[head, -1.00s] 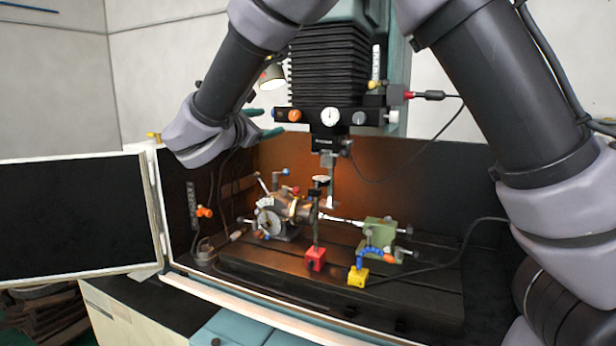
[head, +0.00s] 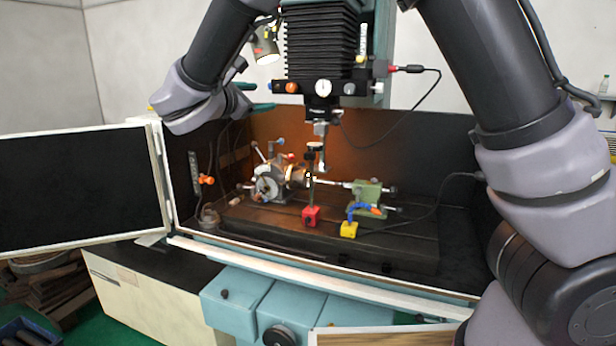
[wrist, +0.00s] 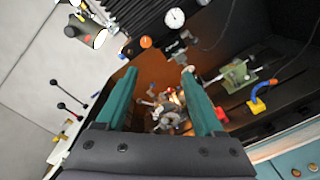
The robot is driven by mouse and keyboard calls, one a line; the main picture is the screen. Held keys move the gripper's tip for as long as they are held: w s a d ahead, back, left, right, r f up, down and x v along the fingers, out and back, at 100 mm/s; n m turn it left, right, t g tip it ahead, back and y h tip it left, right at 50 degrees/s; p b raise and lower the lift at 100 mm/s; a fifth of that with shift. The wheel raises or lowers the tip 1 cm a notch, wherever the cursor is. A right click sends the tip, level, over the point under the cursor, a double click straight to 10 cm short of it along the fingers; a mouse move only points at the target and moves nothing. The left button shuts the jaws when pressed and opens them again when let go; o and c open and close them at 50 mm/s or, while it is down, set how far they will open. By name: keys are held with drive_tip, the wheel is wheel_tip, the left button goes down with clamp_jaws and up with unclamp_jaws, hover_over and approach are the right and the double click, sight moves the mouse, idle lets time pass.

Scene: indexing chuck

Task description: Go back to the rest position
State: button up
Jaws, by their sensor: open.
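My gripper (wrist: 160,76) is open and empty, with two teal fingers apart in the wrist view. In the head view the teal fingers show at the upper left of the machine, above the enclosure's left side and clear of the chuck. The indexing chuck (head: 270,184) sits on the dark machine table, left of its middle. It also shows between and beyond my fingers in the wrist view (wrist: 170,108). A thin bright rod runs from the chuck toward the green tailstock (head: 366,194).
The spindle head (head: 322,88) hangs over the table. A red base (head: 310,217) with an upright post and a yellow base (head: 348,230) stand in front. The enclosure door (head: 80,185) is open at left. A lamp (head: 265,48) is close above my gripper. A wooden-topped surface (head: 390,338) is at bottom.

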drive_tip(key=s+d+f+m+g, duration=0.15)
drive_tip(key=d+m+g, duration=0.4)
drive_tip(key=d, duration=0.85)
drive_tip(key=d+f+m+g, duration=0.2)
drive_tip(key=d+m+g, duration=0.35)
drive_tip(key=d, duration=0.85)
drive_tip(key=s+d+r+m+t+y, duration=0.1)
drive_tip(key=s+d+m+y, duration=0.3)
drive_tip(key=s+m, duration=0.4)
drive_tip(key=s+d+r+m+t+y, duration=0.1)
drive_tip(key=s+d+m+y, duration=0.3)
drive_tip(key=s+m, duration=0.4)
drive_tip(key=shift+s+r+y, duration=0.3)
drive_tip(key=shift+s+y, duration=0.1)
drive_tip(key=shift+s, duration=0.55)
drive_tip(key=shift+d, duration=0.1)
